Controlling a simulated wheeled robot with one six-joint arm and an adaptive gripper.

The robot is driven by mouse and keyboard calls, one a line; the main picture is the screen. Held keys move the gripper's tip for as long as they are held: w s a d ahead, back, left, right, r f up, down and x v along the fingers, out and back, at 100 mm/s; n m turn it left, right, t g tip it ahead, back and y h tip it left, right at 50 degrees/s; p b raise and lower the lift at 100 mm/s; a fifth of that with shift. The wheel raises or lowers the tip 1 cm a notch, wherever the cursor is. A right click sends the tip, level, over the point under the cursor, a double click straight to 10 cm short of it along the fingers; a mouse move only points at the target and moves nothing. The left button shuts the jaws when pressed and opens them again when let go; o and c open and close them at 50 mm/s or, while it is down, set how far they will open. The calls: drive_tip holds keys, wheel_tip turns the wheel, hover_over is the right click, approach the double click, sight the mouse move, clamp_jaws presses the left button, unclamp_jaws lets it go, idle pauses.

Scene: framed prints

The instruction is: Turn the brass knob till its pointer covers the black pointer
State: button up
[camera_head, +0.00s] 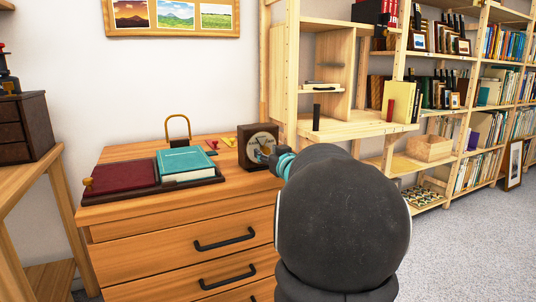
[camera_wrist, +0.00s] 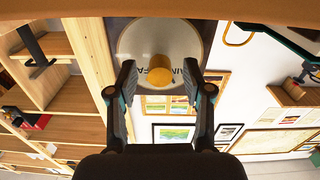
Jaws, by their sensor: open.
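A dark wooden box with a round pale dial (camera_head: 258,140) stands at the back right of the dresser. In the wrist view the dial (camera_wrist: 137,38) shows at the top, with some black lettering on it. The brass knob (camera_wrist: 159,69) sticks out from the dial's face. My gripper (camera_wrist: 158,68) is open, with one finger on each side of the knob and a visible gap to each. In the head view my gripper (camera_head: 268,156) is in front of the dial and covers its lower right part. I cannot make out the black pointer or the knob's pointer.
A tray (camera_head: 145,190) with a dark red pad and a teal book (camera_head: 186,163) lies left on the wooden dresser (camera_head: 190,225). A brass arch (camera_head: 178,118) and small red and yellow pieces are behind. Pale shelving (camera_head: 345,130) stands close on the right.

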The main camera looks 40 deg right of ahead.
clamp_jaws()
drive_tip(key=shift+n, duration=0.3)
drive_tip(key=n+b, duration=0.1)
drive_tip(key=n, duration=0.1)
drive_tip(key=shift+f+n, duration=0.15)
drive_tip(key=shift+n, duration=0.15)
drive_tip(key=n+b, duration=0.2)
drive_tip(key=n, duration=0.1)
drive_tip(key=shift+n, duration=0.3)
drive_tip(key=shift+n+b, duration=0.6)
drive_tip(key=shift+n, duration=1.9)
